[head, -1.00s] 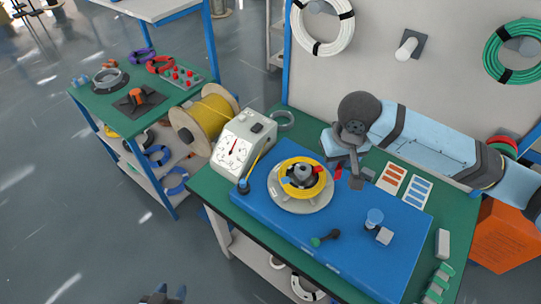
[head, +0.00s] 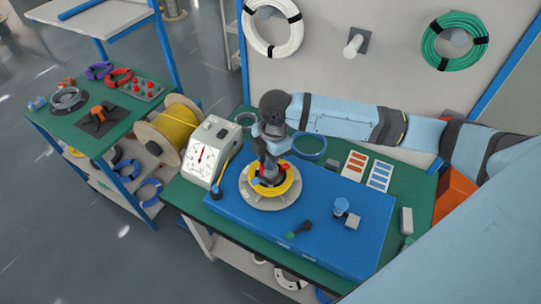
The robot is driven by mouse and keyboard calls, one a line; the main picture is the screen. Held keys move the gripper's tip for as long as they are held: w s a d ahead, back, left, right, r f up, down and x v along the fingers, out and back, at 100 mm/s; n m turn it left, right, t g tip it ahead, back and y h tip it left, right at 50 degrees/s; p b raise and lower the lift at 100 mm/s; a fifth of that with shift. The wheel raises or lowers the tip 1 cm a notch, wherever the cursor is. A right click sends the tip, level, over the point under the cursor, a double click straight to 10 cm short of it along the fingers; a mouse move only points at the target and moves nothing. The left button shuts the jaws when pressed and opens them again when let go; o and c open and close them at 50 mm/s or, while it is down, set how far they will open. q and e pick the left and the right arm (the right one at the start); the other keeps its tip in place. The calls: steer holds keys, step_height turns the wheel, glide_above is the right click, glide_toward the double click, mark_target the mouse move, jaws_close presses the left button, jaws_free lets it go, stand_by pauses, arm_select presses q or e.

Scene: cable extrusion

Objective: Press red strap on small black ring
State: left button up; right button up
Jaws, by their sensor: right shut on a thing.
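A yellow cable coil (head: 287,187) lies on a round grey turntable (head: 270,204) on the blue mat. My right gripper (head: 267,176) points down over the coil's middle and covers the dark hub. It is shut on a small red strap (head: 256,181), which shows at the fingertips beside the coil's inner edge. Another red piece shows at the far side of the coil (head: 283,167). I cannot make out a separate small black ring; the gripper hides the centre. Contact with the coil cannot be told. My left gripper is out of view.
A white gauge box (head: 206,152) and a yellow cable spool (head: 176,128) stand left of the turntable. The blue mat (head: 330,250) is clear at the front.

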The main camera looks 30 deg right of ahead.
steer(key=n+g+p, duration=0.1)
steer(key=n, duration=0.5)
steer(key=n+b, duration=0.4)
steer(key=b, duration=0.2)
glide_above(271, 189)
steer(key=shift+h, duration=0.4)
steer(key=f, duration=0.8)
steer(key=shift+w+d+f, duration=0.1)
steer(key=shift+w+f, duration=0.05)
steer(key=shift+w, duration=0.05)
steer(key=shift+f+b, duration=0.5)
steer(key=shift+f, duration=0.1)
steer(key=shift+f, duration=0.25)
steer(key=shift+f, duration=1.3)
